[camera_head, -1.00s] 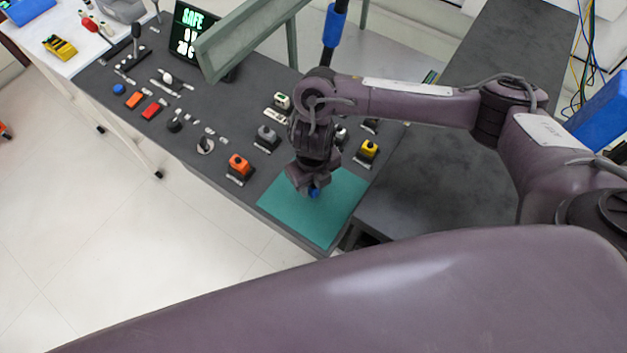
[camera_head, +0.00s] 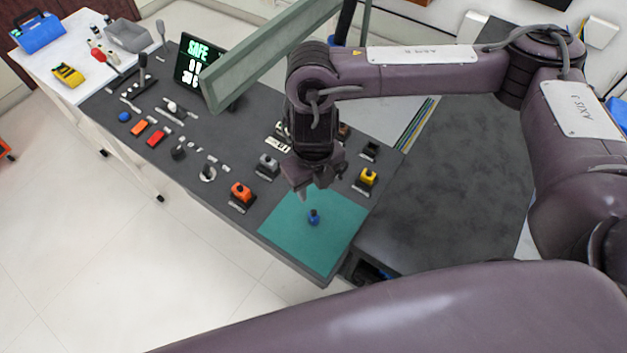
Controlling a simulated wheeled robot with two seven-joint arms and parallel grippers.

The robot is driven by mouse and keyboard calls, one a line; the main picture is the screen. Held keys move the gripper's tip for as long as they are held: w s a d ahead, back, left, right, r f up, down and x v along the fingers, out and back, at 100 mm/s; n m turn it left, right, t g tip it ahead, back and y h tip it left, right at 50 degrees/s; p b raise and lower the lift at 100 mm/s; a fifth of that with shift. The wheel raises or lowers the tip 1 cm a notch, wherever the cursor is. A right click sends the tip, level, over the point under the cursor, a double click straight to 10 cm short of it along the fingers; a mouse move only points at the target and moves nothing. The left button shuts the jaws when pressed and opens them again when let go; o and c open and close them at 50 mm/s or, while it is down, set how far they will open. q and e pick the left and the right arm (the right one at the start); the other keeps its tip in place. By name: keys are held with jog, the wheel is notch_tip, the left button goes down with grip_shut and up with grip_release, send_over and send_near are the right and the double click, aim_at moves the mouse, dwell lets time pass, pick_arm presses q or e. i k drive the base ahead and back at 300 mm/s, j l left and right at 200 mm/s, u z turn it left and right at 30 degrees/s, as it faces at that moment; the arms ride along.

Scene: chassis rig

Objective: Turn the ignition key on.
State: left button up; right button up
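My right gripper (camera_head: 316,181) hangs over the upper left part of the green mat (camera_head: 335,246) on the dark console. Its fingers look spread, with nothing seen between them. A small blue piece with a dark top (camera_head: 313,217) stands on the mat, just below the fingertips in the picture and apart from them. A round switch with a pale ring and dark middle (camera_head: 208,173) sits on the console to the left; it may be the ignition switch, but I cannot make out a key in it or its turn position. My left gripper is out of view.
An orange button (camera_head: 240,191), a grey button (camera_head: 268,164) and a yellow button (camera_head: 367,177) surround the mat's far side. A screen (camera_head: 194,67) reads SAFE. A green beam (camera_head: 262,63) crosses above the console. Levers and coloured switches fill the left.

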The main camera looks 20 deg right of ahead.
aim_at(206, 171)
jog(key=k+j, duration=0.2)
jog(key=k, duration=0.3)
jog(key=k+j, duration=0.2)
jog(key=k, duration=0.25)
